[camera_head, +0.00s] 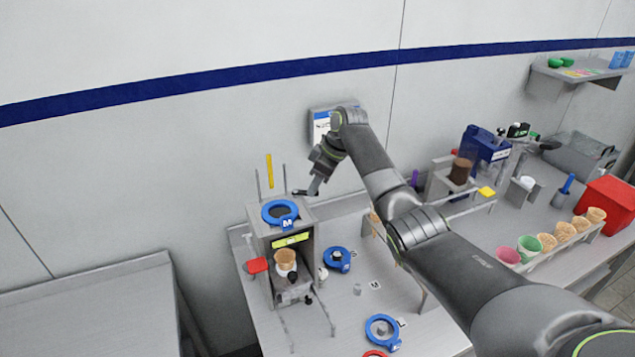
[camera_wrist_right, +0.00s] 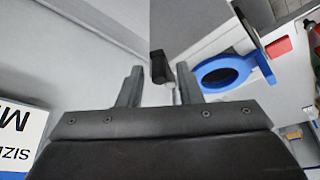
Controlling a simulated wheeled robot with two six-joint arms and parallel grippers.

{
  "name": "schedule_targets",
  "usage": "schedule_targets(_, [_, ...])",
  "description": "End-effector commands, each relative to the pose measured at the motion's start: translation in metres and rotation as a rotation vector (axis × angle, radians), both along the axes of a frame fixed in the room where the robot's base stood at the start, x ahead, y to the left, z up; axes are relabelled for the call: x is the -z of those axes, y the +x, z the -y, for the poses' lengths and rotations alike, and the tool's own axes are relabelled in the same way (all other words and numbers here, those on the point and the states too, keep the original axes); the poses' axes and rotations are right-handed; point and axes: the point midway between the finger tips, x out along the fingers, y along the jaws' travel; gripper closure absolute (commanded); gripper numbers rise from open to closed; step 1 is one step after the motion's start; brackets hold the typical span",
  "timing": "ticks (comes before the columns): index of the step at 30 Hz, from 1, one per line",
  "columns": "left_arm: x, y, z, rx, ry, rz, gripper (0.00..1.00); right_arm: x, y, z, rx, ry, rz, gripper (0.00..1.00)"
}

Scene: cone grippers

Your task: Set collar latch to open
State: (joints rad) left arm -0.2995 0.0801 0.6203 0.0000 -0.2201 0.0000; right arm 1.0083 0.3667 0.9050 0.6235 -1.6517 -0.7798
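A blue collar ring marked M (camera_head: 280,213) sits on top of the grey stand (camera_head: 256,238); it also shows in the wrist view (camera_wrist_right: 226,70). A small black handle (camera_head: 300,192), which looks like the latch, is at the stand's back right; in the wrist view it is a black knob (camera_wrist_right: 157,66). I cannot tell the latch's setting. My right gripper (camera_head: 312,189) is at the handle, above the stand's back right corner. In the wrist view its fingers (camera_wrist_right: 157,88) are apart, with the knob just beyond the gap between them. My left gripper is out of view.
A cone (camera_head: 286,258) stands in a holder inside the stand. Other blue rings (camera_head: 337,259) (camera_head: 382,331) lie on the table to the right. A yellow strip (camera_head: 269,170) and thin posts rise behind the stand. A sign (camera_head: 322,124) hangs on the wall behind my arm.

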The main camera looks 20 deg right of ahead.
Motion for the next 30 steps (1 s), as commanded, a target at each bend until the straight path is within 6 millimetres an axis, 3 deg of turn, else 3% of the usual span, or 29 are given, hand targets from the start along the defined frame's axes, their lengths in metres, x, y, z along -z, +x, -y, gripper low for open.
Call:
schedule_targets(9, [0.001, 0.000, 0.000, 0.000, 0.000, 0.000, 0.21, -0.001, 0.000, 0.001, 0.001, 0.000, 0.000, 0.64])
schedule_targets(14, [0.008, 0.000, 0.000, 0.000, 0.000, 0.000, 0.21, -0.013, -0.003, 0.005, 0.001, -0.002, 0.005, 0.64])
schedule_targets(27, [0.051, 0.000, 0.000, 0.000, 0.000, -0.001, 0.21, -0.107, -0.029, 0.035, 0.001, -0.002, 0.006, 0.64])
schedule_targets(30, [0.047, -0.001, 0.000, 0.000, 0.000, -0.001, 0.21, -0.134, -0.035, 0.042, 0.002, -0.002, 0.005, 0.64])
